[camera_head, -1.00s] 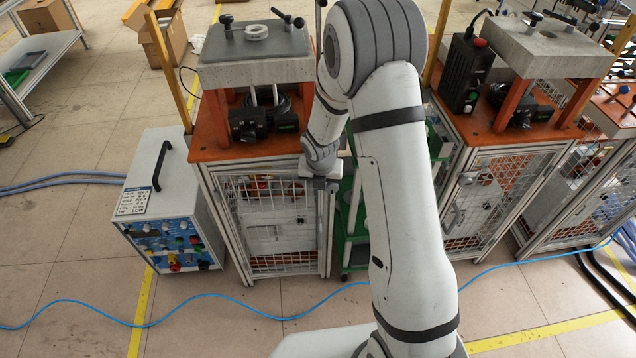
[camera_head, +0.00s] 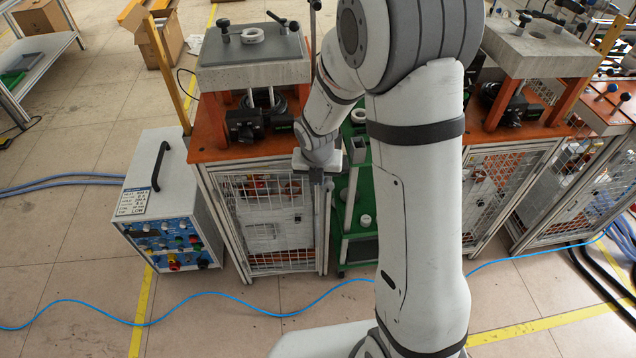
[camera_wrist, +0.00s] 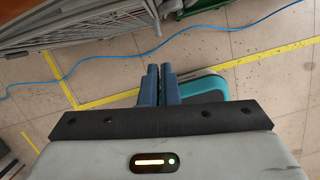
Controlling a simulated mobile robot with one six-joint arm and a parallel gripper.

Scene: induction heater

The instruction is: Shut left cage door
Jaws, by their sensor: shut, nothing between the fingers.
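The left cage door (camera_head: 268,232) is a white wire-mesh panel on the front of the left orange-topped cabinet. It looks roughly in line with the cabinet front, but I cannot tell whether it is fully closed. My gripper (camera_head: 317,180) is at the upper right edge of this door, pointing down; its fingers are hardly visible there and contact is unclear. In the wrist view my gripper (camera_wrist: 159,70) has its two blue fingers together with nothing between them. Grey bars and mesh of a cage (camera_wrist: 85,28) show at the upper left of that view.
A control box (camera_head: 168,205) stands left of the cabinet. A green shelf rack (camera_head: 358,225) stands just right of it. A second mesh cage (camera_head: 495,195) is farther right. A blue cable (camera_head: 215,297) crosses the open floor in front.

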